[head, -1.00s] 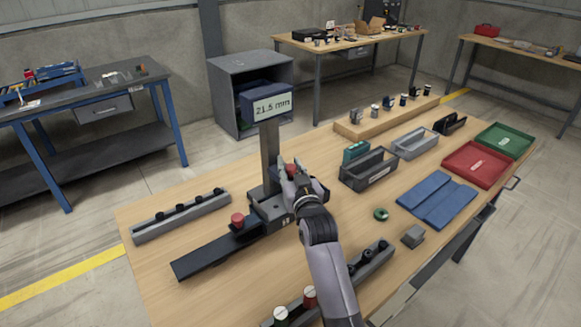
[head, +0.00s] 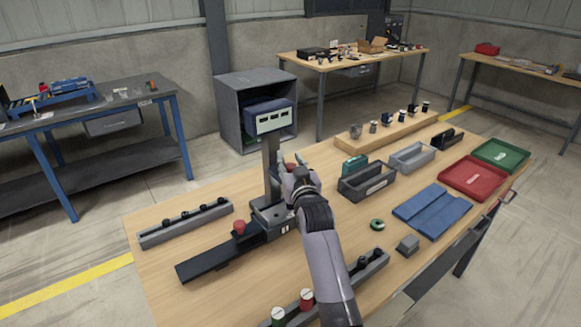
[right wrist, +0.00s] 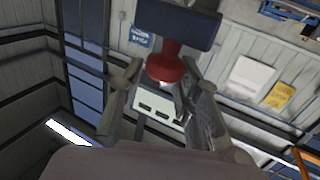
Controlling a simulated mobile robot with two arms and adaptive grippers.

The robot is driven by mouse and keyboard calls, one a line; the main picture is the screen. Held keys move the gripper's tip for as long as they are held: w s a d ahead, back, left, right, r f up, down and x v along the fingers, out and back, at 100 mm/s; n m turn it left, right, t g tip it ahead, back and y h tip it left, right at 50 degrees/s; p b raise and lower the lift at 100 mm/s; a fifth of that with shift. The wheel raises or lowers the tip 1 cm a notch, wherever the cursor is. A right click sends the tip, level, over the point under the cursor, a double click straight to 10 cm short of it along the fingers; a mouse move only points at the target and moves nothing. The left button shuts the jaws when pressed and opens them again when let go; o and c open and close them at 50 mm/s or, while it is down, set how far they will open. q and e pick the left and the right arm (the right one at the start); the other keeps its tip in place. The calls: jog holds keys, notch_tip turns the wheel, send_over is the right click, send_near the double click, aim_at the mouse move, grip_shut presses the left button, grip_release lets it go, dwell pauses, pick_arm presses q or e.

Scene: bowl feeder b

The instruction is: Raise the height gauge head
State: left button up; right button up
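The height gauge stands on the table. It has a dark base (head: 218,258), an upright column (head: 271,165) and a blue display box (head: 268,117) on top, whose screen shows dashes. A red knob (head: 238,228) sits on the base. My right gripper (head: 293,167) is beside the column, pointing up around another red knob, which is mostly hidden in the head view. In the right wrist view, this flared red knob (right wrist: 166,66) hangs under a dark bar (right wrist: 177,24), between the spread fingers. The fingers look open, with a small gap at the left. My left gripper is not in view.
A slotted grey rail (head: 186,222) lies left of the gauge. Grey bins (head: 366,181), a green ring (head: 377,224), a small grey block (head: 408,245), a blue mat (head: 433,211) and red (head: 473,179) and green trays (head: 501,155) stand to the right. Another rail is in front.

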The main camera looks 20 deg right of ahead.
jog(key=shift+o, duration=0.6)
jog(key=shift+s+f, duration=0.1)
jog(key=shift+f, duration=0.1)
jog(key=shift+o, duration=0.7)
jog(key=shift+f, duration=0.15)
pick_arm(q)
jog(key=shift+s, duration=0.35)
pick_arm(e)
jog(key=s, duration=1.2)
jog(key=shift+a, duration=0.25)
